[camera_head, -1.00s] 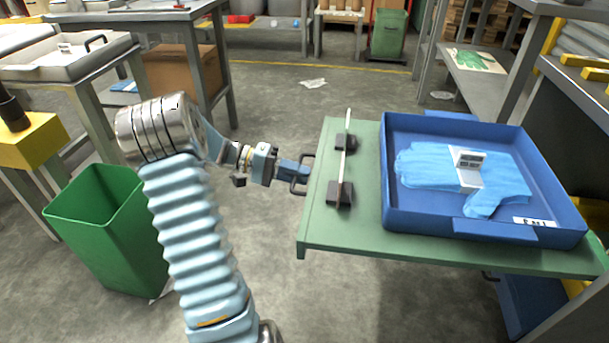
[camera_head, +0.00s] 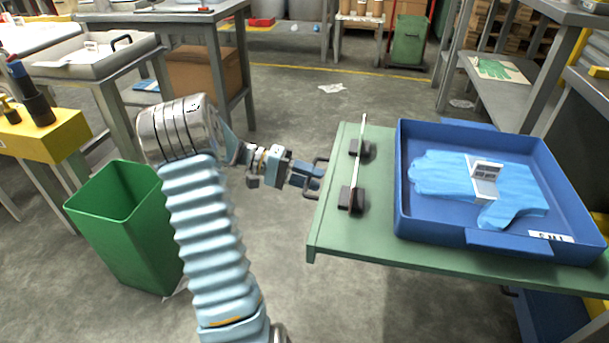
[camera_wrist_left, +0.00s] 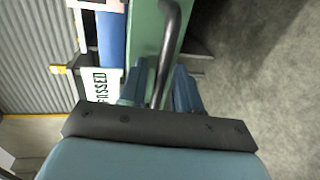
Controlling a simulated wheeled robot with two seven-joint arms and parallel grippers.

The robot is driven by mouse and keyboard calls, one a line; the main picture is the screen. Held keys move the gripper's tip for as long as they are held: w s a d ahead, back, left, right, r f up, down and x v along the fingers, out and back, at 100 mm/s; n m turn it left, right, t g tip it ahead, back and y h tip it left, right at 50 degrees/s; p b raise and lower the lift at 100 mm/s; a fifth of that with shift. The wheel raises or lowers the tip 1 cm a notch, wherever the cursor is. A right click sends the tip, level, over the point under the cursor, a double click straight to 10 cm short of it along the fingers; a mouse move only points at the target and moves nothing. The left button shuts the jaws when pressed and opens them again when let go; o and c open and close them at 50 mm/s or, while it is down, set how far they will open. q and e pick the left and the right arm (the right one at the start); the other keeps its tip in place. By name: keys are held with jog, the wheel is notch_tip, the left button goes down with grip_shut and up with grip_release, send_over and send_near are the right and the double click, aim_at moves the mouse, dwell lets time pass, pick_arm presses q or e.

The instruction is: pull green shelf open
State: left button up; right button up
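The green shelf (camera_head: 335,225) juts out over the floor on the right, with a dark handle (camera_head: 313,190) on its left edge. My left gripper (camera_head: 308,176) is at this handle. My right gripper is not in view.
A dark fixture with a thin upright plate (camera_head: 358,165) stands on the shelf near the handle. A green bin (camera_head: 125,230) stands left of my left arm. Grey tables (camera_head: 215,20) stand behind. The floor between bin and shelf is clear.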

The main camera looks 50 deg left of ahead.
pick_arm(q)
jog(key=v, duration=1.3)
jog(key=shift+s+a+p, duration=0.25)
jog(key=shift+a+p, duration=0.1)
jog(key=shift+p, duration=0.1)
